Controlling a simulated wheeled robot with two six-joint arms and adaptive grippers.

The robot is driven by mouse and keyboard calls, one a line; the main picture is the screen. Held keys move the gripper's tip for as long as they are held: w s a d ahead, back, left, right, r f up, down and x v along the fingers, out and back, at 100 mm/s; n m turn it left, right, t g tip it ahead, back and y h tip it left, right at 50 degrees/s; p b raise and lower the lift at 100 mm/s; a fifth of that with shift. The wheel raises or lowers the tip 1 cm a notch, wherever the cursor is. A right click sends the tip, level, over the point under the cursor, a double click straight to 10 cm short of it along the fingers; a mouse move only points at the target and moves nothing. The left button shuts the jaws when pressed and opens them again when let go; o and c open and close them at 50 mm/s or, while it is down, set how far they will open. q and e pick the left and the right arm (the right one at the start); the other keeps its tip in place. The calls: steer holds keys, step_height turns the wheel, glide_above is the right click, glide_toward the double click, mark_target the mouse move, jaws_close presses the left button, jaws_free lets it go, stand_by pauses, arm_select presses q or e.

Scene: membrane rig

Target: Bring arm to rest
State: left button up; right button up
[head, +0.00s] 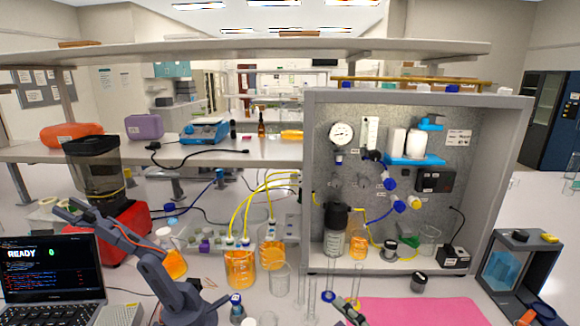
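A dark blue-grey jointed arm (150,262) rises from the bottom edge left of the middle and reaches up and left. I cannot be sure that it is my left arm. Its end (68,212) splits into thin prongs in front of the black and red machine, near the laptop. Nothing is clearly held there, and the prongs are too small to tell open from shut. No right arm or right gripper can be made out. A small dark and yellowish part (350,312) at the bottom edge is cut off and unclear.
Orange-filled beakers (240,268) with yellow tubes stand mid-bench, beside empty glassware (281,280). A grey cabinet (517,165) with gauge and pumps stands right of the middle. A pink mat (420,311) lies before it. A laptop (50,270) stands at the left.

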steer(key=s+d+f+n+g+h, duration=0.3)
steer(key=s+f+n+g+h, duration=0.35)
steer(key=f, duration=0.65)
steer(key=s+d+f+n+g+h, duration=0.4)
steer(key=s+d+f+g+h, duration=0.15)
steer(key=s+d, duration=0.45)
step_height(320, 180, down, 30)
steer(key=s+d+b, duration=0.2)
steer(key=b, duration=0.4)
arm_select(q)
step_height(320, 180, down, 10)
steer(key=b, duration=0.4)
steer(key=shift+w, duration=0.35)
arm_select(e)
steer(key=s+d+f+g+y, duration=0.1)
steer(key=s+f, duration=1.7)
steer(key=f, duration=0.3)
steer(key=shift+s+d+f+m, duration=0.3)
steer(key=shift+s+f+m, duration=0.05)
steer(key=shift+s+f, duration=0.05)
arm_select(q)
steer(key=shift+c, duration=0.5)
arm_select(e)
steer(key=shift+c, duration=0.4)
